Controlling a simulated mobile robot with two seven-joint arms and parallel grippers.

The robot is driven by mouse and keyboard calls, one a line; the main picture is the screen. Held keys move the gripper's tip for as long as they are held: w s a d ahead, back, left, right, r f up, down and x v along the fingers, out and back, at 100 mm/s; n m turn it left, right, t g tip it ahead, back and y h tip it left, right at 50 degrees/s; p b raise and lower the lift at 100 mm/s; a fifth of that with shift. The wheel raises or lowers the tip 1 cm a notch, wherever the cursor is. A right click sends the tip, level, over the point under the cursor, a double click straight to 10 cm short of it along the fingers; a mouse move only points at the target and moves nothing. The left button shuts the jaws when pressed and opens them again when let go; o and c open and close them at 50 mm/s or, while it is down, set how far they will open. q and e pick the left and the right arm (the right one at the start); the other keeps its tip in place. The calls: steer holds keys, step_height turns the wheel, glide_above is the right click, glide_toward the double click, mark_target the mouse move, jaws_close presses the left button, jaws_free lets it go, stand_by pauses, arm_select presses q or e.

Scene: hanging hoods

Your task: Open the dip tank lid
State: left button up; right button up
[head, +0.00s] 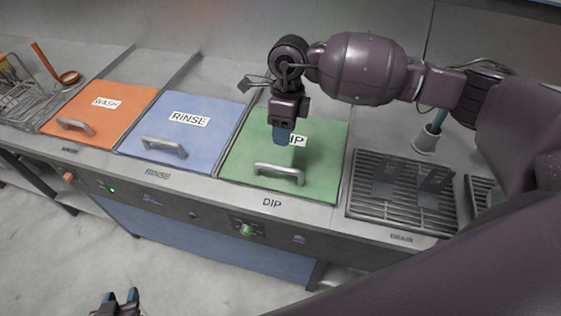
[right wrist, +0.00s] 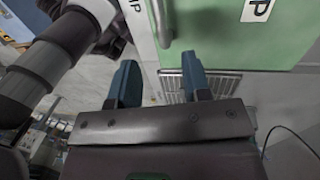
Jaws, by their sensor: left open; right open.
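The dip tank lid (head: 325,163) is a flat green panel marked DIP, lying shut in the counter. Its grey bar handle (head: 279,173) runs along the front edge. My right gripper (head: 282,140) points down above the lid, behind the handle in the head view, and partly hides the DIP label. In the right wrist view its blue fingers (right wrist: 157,62) are apart with nothing between them; the handle (right wrist: 161,22) and green lid (right wrist: 215,30) show beyond the tips. My left gripper (head: 119,300) is open and empty, low at the bottom left, away from the counter.
The blue rinse lid (head: 183,138) and orange wash lid (head: 88,125) lie shut to the left. A drain grate (head: 400,205) with upright dark plates is on the right, with a brush holder (head: 427,139) behind it. A knob (head: 246,230) sits on the front panel.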

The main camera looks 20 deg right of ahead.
mark_target(282, 167)
steer(key=f, duration=0.3)
steer(key=s+f, duration=0.1)
steer(key=f, duration=0.2)
steer(key=a+f+p, duration=0.1)
steer(key=f, duration=0.3)
steer(key=shift+s+a+f, duration=0.1)
steer(key=shift+s, duration=0.2)
jaws_close()
